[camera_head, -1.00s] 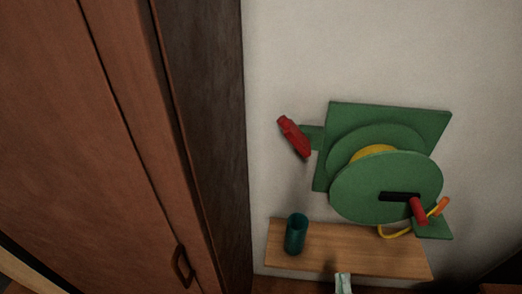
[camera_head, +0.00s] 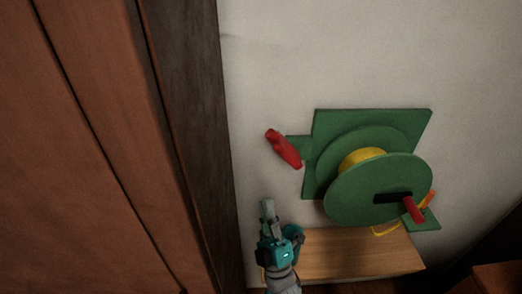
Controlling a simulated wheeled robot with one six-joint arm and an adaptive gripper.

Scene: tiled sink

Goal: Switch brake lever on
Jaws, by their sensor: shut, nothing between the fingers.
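The red brake lever (camera_head: 284,149) is on the left side of the green winch (camera_head: 378,188), fixed to the wall by a small green bracket. It slants from upper left to lower right. The winch has a green drum, a yellow core and a dark crank with a red handle (camera_head: 413,210). My gripper (camera_head: 267,206) points upward below the lever, a little to its left in the picture. Its fingers are shut and empty, and it appears apart from the lever.
A wooden shelf (camera_head: 350,252) is below the winch. The brown wooden cabinet (camera_head: 90,150) fills the left side. The pale wall (camera_head: 270,60) above the lever is bare. A yellow hose with an orange end (camera_head: 430,197) hangs at the winch's right.

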